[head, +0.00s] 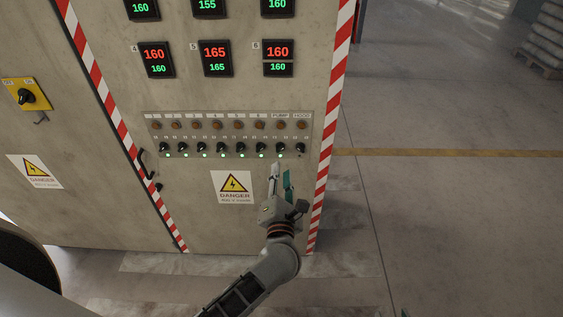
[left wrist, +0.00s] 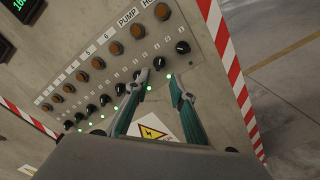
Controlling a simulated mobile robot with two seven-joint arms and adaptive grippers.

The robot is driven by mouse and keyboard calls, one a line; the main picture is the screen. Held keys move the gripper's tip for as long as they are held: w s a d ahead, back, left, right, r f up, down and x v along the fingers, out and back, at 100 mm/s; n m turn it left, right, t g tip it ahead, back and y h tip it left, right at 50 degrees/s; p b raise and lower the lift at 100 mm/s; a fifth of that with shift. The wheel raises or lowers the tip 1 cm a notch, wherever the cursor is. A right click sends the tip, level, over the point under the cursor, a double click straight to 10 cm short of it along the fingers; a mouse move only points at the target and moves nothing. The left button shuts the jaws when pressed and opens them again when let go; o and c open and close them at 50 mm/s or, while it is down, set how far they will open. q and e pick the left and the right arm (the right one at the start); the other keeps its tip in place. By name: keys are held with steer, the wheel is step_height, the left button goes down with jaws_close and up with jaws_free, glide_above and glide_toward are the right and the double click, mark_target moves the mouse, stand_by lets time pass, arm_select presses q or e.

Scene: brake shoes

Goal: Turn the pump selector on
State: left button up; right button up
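The pump selector (head: 280,147) is a small black knob under the PUMP label and its amber lamp, second from the right in the knob row. My left gripper (head: 281,170) is open and empty, just below the selector in the picture. In the left wrist view its two teal-padded fingers (left wrist: 160,78) are spread below the selector, apart from it. A tiny teal sliver at the head view's bottom edge may be my right gripper; its state is hidden.
The HOOD knob (head: 300,147) is close on the right, and several similar knobs run left on the same panel (head: 150,125). A danger sign (head: 233,187) is below. Number displays (head: 216,58) sit above. Open floor (head: 450,220) lies right of the cabinet.

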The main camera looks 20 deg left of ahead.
arm_select(q)
steer(key=shift+v, duration=1.25)
steer(key=s+d+f+m+h, duration=0.2)
steer(key=s+m+h, duration=0.25)
steer(key=m, duration=0.55)
steer(key=s+d+f+m+h, duration=0.15)
steer(key=s+m+h, duration=0.3)
steer(key=m, duration=0.65)
steer(key=s+a+f+m+g, duration=0.3)
steer(key=s+a+f+m, duration=0.1)
steer(key=s+f+m, duration=0.2)
steer(key=s+a+f+m+g+y, duration=0.1)
steer(key=s+a+f+m+g, duration=0.2)
steer(key=s+f+m, duration=0.3)
step_height(320, 180, down, 4)
steer(key=shift+a+r+m+g, duration=0.15)
steer(key=shift+a+m+g, duration=0.25)
steer(key=shift+m, duration=0.3)
